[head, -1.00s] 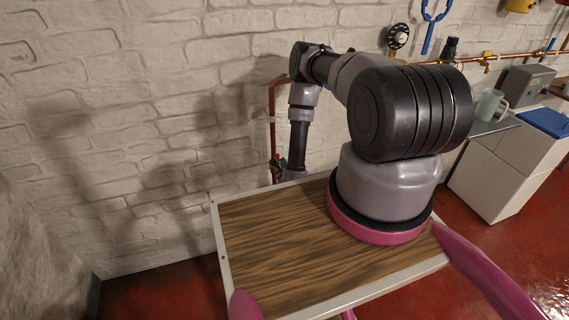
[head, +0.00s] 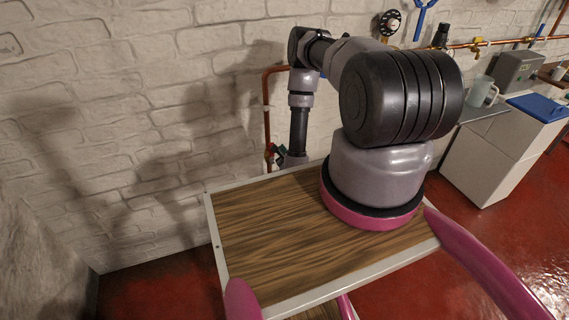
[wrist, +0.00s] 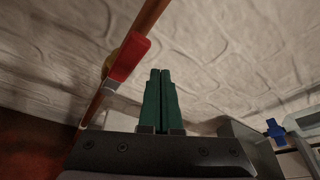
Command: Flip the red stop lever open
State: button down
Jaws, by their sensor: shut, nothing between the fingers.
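The red stop lever (wrist: 129,57) shows in the wrist view, left of my gripper. It lies along a copper pipe (wrist: 147,17) that runs up the white brick wall. My gripper (wrist: 160,73) has two green fingers pressed together, with nothing between them. Its fingertips are to the right of the lever, and a gap shows between them in the picture; I cannot tell the depth.
White cabinets (head: 497,155) hold a clear jug (head: 482,91). Red floor is open at the right.

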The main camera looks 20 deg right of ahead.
jog(key=s+a, duration=0.1)
jog(key=s, duration=0.8)
jog(key=shift+s+a, duration=0.2)
jog(key=shift+s, duration=0.1)
jog(key=shift+s+f, duration=0.1)
